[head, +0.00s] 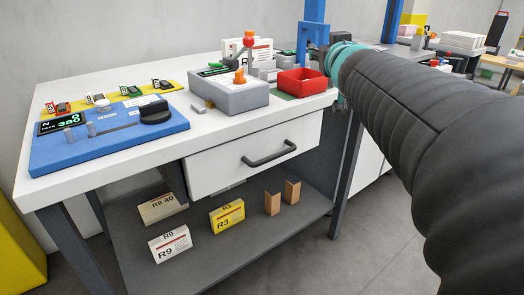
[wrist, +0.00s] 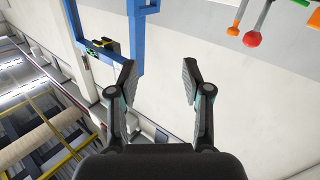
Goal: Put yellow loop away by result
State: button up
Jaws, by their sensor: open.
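I cannot make out a yellow loop for certain in either view. In the head view a blue tester (head: 110,140) with a display (head: 62,124) that seems to read 380 stands at the left of the white bench. Behind it a yellow strip (head: 135,101) carries several small labelled pieces. A red tray (head: 302,83) sits near the bench's right end. My gripper (wrist: 158,82) is open and empty in the wrist view, its two fingers apart.
A grey box (head: 228,95) with an orange knob stands left of the red tray. A blue upright frame (head: 313,35) rises behind, near my arm. Below are a drawer (head: 258,155) and a shelf (head: 205,270) with R9 and R3 boxes. The bench's front edge strip is clear.

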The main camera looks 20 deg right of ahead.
jog(key=s+a+f+g+y, duration=0.1)
jog(key=s+a+f+g, duration=0.3)
jog(key=s+f, duration=0.4)
jog(key=s+a+f+n+g+y, duration=0.1)
jog(key=s+a+f+g+y, duration=0.1)
jog(key=s+a+f, duration=0.5)
jog(key=s+a+f+g+y, duration=0.1)
jog(key=s+a+f+g, duration=0.4)
jog(key=s+f, duration=0.4)
notch_tip(320, 180, down, 5)
jog(key=shift+a+f+n+g+y, duration=0.15)
jog(key=shift+a+n+g+y, duration=0.15)
jog(key=shift+a, duration=0.15)
